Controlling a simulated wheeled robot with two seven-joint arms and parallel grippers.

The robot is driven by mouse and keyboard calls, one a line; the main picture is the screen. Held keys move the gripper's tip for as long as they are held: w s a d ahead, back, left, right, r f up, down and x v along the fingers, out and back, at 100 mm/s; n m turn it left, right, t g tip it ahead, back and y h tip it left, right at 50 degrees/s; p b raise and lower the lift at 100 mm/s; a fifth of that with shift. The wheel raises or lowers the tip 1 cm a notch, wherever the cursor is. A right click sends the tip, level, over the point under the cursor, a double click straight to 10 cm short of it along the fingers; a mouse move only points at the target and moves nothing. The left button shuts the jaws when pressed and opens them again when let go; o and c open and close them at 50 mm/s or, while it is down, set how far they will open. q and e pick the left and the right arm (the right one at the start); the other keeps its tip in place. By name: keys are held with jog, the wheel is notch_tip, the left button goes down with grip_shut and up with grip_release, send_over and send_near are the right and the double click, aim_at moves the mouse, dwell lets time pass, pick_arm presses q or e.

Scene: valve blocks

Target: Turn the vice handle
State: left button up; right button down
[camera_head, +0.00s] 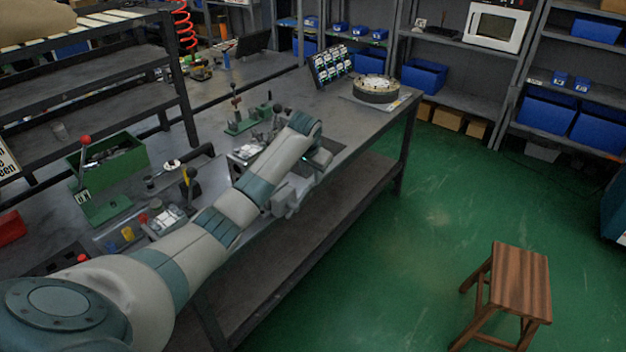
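No part is clearly readable as a vice handle. A green bench fixture (240,125) with upright levers stands on the workbench (322,101), beyond my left arm. A second green fixture (107,208) with a red-knobbed lever stands at the left of the bench. My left arm crosses the bench from the lower left and folds back at its far end. My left gripper (287,203) shows only as a small pale shape below the arm, near the bench's front edge; its fingers are not clear. My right gripper is not in view.
Small blocks with levers (165,220) stand beside and partly behind my arm. A green bin (125,158) is at the left. A round part (375,88) and a rack of small parts (331,66) are at the bench's far end. A wooden stool (520,280) stands on open green floor.

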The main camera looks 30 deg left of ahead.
aim_at(313, 181)
pick_arm(q)
jog(key=shift+p+x, duration=0.3)
jog(key=shift+x, duration=2.65)
grip_shut()
